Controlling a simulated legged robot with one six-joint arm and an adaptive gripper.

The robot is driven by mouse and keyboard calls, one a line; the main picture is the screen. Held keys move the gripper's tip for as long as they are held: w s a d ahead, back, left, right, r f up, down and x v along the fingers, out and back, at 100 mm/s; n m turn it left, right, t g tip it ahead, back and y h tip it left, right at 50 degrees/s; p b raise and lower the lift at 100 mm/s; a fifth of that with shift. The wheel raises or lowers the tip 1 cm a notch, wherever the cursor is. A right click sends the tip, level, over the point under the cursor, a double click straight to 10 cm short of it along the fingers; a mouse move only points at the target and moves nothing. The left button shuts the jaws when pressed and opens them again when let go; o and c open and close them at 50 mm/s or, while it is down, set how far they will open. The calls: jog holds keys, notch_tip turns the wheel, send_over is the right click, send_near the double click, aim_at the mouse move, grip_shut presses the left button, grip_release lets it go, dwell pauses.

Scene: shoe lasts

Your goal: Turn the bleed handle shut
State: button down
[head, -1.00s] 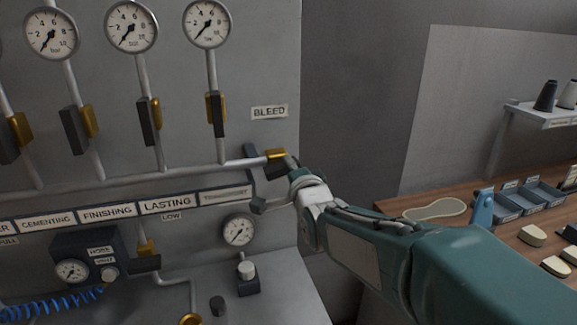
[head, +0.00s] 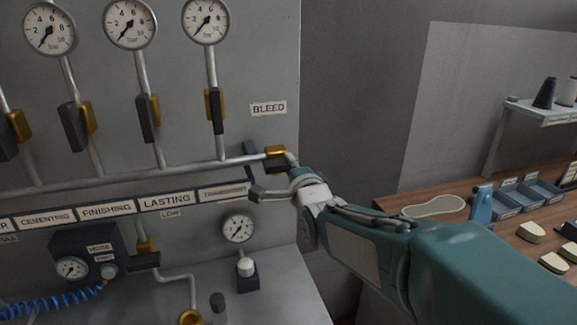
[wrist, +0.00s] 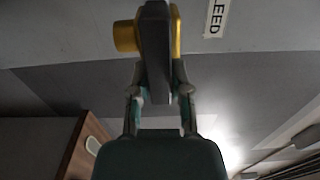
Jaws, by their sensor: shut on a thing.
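The bleed valve is a brass body (head: 276,152) at the right end of the horizontal pipe, below the BLEED label (head: 268,108). The brass body (wrist: 126,37) shows behind the handle. In the head view my fingers hide the handle's gripped part.
Several other valves with dark handles (head: 149,118) sit under gauges (head: 205,22) left of the bleed valve. A small gauge (head: 238,229) and a knob (head: 246,268) are below my gripper. A wooden bench (head: 395,207) with trays stands at the right.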

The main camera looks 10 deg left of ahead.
jog(key=c, duration=0.7)
grip_release()
jog(key=shift+d+f, duration=0.1)
jog(key=shift+f, duration=0.25)
jog(key=shift+o, duration=0.7)
jog(key=shift+w, duration=0.1)
jog(key=shift+d+r, duration=0.1)
jog(key=shift+r, duration=0.05)
jog(key=v, duration=1.2)
